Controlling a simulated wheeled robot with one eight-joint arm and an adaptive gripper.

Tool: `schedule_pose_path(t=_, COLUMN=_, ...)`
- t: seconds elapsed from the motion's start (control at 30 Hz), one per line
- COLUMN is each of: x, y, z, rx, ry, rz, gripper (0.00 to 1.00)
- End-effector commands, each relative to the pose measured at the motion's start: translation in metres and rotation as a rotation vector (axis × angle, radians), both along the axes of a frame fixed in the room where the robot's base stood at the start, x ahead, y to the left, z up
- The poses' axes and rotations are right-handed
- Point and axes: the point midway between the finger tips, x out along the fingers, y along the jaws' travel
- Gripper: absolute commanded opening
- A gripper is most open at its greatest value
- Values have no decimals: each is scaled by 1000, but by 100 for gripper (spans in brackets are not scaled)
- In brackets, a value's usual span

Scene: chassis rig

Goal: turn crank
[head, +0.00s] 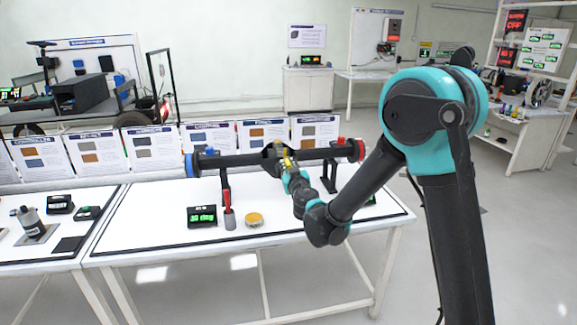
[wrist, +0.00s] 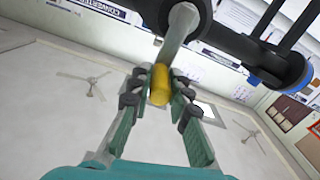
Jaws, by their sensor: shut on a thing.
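The crank has a yellow handle (wrist: 160,84) on a grey crank arm (wrist: 181,32). The crank arm joins the middle of a black axle (wrist: 243,48), which lies across a white bench in the head view (head: 232,161). The axle has a blue left end (head: 189,165) and a red right end (head: 361,150). My gripper (wrist: 159,92) is shut on the yellow handle, one finger on each side. In the head view my gripper (head: 290,170) is in front of the axle's middle and hides part of the crank.
The bench top (head: 150,215) holds a green-lit display (head: 202,216), a red-handled tool in a grey holder (head: 229,213) and a round yellow-topped tin (head: 254,219). Printed cards (head: 152,148) stand behind. Another bench with small devices (head: 60,204) is on the left.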

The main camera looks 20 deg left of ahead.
Motion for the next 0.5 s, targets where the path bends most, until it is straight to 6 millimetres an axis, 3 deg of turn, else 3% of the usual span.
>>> schedule_pose_path(t=0.5, x=-12, y=20, z=-4, rx=-293, ry=-180, rz=1, gripper=0)
